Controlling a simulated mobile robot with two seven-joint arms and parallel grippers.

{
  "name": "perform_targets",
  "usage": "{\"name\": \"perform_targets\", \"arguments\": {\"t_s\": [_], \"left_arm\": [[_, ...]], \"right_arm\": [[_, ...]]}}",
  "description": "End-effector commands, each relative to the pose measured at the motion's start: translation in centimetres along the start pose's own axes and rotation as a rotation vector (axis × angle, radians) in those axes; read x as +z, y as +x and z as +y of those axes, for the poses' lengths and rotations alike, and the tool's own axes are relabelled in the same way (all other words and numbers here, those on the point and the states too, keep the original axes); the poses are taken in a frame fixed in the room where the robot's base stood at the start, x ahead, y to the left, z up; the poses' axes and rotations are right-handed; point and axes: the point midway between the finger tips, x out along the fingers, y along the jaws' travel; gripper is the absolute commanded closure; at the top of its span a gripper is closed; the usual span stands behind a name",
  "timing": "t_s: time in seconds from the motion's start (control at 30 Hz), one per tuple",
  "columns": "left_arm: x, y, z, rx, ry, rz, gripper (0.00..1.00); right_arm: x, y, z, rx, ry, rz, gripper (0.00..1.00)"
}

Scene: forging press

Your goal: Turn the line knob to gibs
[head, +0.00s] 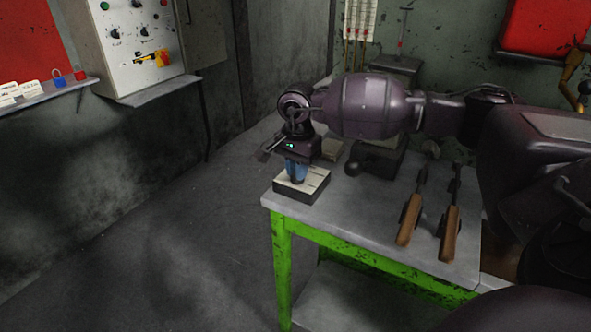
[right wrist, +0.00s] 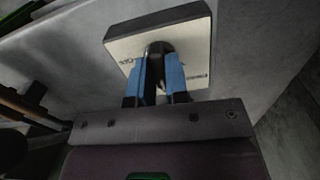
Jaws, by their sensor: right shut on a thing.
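The line knob (right wrist: 158,50) is a dark knob on a square box with a pale top plate (right wrist: 196,42) in the right wrist view. In the head view the box (head: 301,185) sits at the left corner of the green-legged table. My right gripper (right wrist: 160,75) points down at the box, its blue fingers shut on the knob, one on each side. The right gripper also shows in the head view (head: 297,170), above the plate. The small lettering on the plate is too small to read, and the fingers hide part of the knob. My left gripper is not in view.
Two wooden-handled tools (head: 409,220) lie on the table (head: 345,215) to the right. A dark block with a round knob (head: 367,160) stands behind the box. A control panel (head: 135,45) hangs on the left wall. The floor left of the table is clear.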

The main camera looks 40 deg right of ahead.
Motion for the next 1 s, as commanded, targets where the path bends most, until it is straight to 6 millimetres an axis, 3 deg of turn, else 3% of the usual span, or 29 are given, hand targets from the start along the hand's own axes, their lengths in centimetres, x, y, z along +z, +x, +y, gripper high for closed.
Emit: {"name": "perform_targets", "arguments": {"t_s": [0.73, 0.77, 0.8, 0.9, 1.0], "left_arm": [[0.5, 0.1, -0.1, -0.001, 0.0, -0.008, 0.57], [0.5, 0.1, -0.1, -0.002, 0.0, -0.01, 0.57], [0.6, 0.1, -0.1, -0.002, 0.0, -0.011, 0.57], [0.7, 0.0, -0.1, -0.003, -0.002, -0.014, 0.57], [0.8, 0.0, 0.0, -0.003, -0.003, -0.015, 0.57]], "right_arm": [[0.0, -0.1, 0.0, -0.003, -0.084, 0.0, 1.0], [0.0, -0.1, 0.0, -0.003, -0.084, 0.0, 0.81], [0.0, -0.1, 0.0, -0.003, -0.084, 0.0, 0.74], [0.0, -0.1, 0.0, -0.002, -0.084, 0.0, 0.6], [0.0, -0.1, 0.0, -0.002, -0.083, 0.0, 0.6]]}}
